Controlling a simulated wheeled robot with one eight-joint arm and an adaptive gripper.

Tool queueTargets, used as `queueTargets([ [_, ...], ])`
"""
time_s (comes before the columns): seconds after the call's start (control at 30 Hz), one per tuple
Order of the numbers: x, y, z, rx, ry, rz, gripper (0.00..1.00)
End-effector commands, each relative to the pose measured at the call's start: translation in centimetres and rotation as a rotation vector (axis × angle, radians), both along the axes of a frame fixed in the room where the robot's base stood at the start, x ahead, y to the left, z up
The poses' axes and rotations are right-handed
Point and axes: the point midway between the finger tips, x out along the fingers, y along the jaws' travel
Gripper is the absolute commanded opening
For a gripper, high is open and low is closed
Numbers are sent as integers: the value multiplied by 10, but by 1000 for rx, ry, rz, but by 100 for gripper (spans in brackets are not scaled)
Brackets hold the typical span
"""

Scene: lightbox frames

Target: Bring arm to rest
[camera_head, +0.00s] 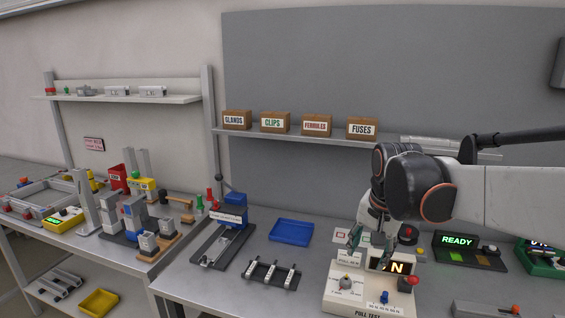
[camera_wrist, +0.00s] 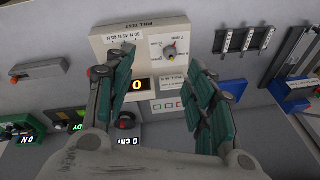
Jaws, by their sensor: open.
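My gripper (camera_head: 379,243) hangs from my arm, fingers down, over the back part of a white pull test box (camera_head: 347,291) at the right of the bench. In the wrist view my gripper (camera_wrist: 162,66) has its two green-padded fingers spread wide apart with nothing between them. The same pull test box (camera_wrist: 143,44) shows beyond the fingertips, with its knob (camera_wrist: 169,52) and a small lit display (camera_wrist: 139,85). My fingers partly cover the box in both views. Whether a fingertip touches the box cannot be told.
A READY display (camera_head: 457,241) and a green device (camera_head: 540,258) stand right of my gripper. A blue tray (camera_head: 291,231), a clip rack (camera_head: 271,274) and a blue press (camera_head: 230,215) stand left. Labelled boxes (camera_head: 317,125) line the shelf behind. Some bench surface around the tray is bare.

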Motion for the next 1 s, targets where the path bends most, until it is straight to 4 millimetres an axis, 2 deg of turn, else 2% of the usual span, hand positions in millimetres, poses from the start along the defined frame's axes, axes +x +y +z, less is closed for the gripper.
queueTargets([
  [0.03, -16, 0, 3, -9, -20, 34, 50],
  [0.27, -78, 1, 9, -69, -123, 206, 50],
  [0.47, -129, 1, 1, -136, -209, 351, 50],
  [0.6, -160, 1, -11, -188, -267, 444, 50],
  [0.8, -189, 1, -28, -249, -325, 542, 50],
  [1.0, -197, 1, -34, -272, -345, 576, 50],
])
